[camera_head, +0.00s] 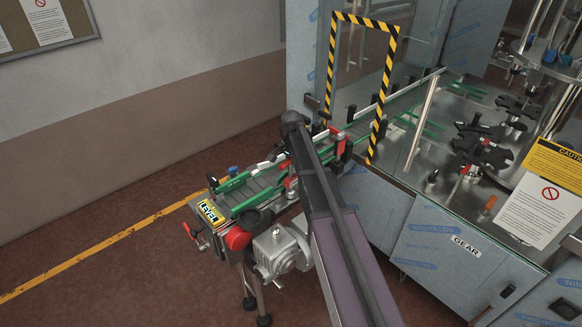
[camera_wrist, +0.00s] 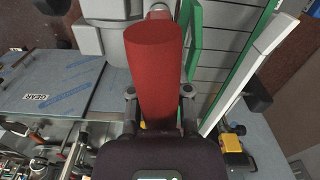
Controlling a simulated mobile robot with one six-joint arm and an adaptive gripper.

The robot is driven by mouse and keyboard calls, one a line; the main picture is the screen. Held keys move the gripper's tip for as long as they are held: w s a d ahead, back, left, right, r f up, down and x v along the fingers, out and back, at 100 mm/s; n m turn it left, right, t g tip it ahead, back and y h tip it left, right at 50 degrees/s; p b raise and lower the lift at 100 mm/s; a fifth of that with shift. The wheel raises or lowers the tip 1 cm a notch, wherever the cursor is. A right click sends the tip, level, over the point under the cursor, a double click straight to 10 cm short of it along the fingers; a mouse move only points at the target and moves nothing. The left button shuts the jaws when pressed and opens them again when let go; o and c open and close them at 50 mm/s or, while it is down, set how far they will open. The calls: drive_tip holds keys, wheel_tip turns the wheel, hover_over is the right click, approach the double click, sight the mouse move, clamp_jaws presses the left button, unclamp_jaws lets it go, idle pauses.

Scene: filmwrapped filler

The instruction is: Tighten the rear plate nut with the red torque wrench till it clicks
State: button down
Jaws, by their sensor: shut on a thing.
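In the wrist view, my gripper (camera_wrist: 159,94) is shut on a thick red cylindrical handle, which I take to be the red torque wrench (camera_wrist: 156,55). One finger is on each side of it. The handle runs up the picture, with its rounded end near a grey motor housing. The wrench's head and the rear plate nut cannot be made out. In the head view, my arm crosses the conveyor and hides my gripper.
The green-railed conveyor (camera_head: 262,184) runs beside the grey gear motor (camera_head: 281,252). A red round part (camera_head: 237,238) sits at its near end. A striped frame (camera_head: 391,75) surrounds the machine opening. The GEAR panel (camera_head: 440,240) is at right. Floor at left is clear.

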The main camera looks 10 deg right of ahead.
drive_tip(key=shift+f, duration=0.25)
drive_tip(key=shift+m, duration=3.3)
drive_tip(key=shift+m, duration=1.6)
